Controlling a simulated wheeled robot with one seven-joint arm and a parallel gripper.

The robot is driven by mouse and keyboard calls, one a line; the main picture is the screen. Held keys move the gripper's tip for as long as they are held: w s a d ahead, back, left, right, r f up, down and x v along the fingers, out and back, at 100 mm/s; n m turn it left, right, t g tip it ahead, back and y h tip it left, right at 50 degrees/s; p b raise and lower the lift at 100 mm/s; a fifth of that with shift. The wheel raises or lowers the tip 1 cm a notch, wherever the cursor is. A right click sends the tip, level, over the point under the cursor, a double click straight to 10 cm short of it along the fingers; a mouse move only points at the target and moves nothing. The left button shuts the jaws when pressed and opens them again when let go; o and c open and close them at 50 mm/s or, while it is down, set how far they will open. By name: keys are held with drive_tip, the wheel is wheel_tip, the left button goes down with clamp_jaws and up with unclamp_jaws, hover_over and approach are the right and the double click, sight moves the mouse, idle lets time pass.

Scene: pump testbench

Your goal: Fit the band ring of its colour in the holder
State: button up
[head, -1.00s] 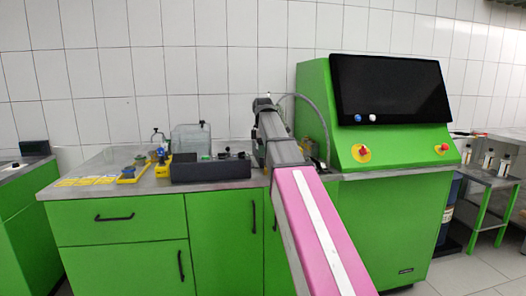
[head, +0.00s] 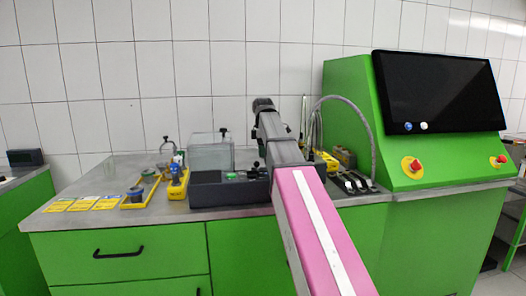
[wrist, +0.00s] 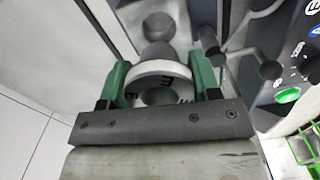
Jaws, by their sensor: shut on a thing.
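In the wrist view my gripper (wrist: 160,84) has two green fingers, shut on a white-banded ring (wrist: 160,68) with dark lettering on it. One finger presses each side of the ring. A dark grey round body (wrist: 158,30) shows through and behind the ring; I cannot tell whether it touches it. In the head view my arm hides the gripper and the ring. I cannot make out the holder for certain.
A black control box (head: 222,190) with a green button sits on the bench, with a clear tank (head: 210,152) behind it. Yellow trays (head: 133,198) stand left. The green cabinet with a black screen (head: 440,92) stands right.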

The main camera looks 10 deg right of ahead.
drive_tip(key=shift+w+f, duration=0.1)
drive_tip(key=shift+f, duration=2)
drive_tip(key=shift+f, duration=1.05)
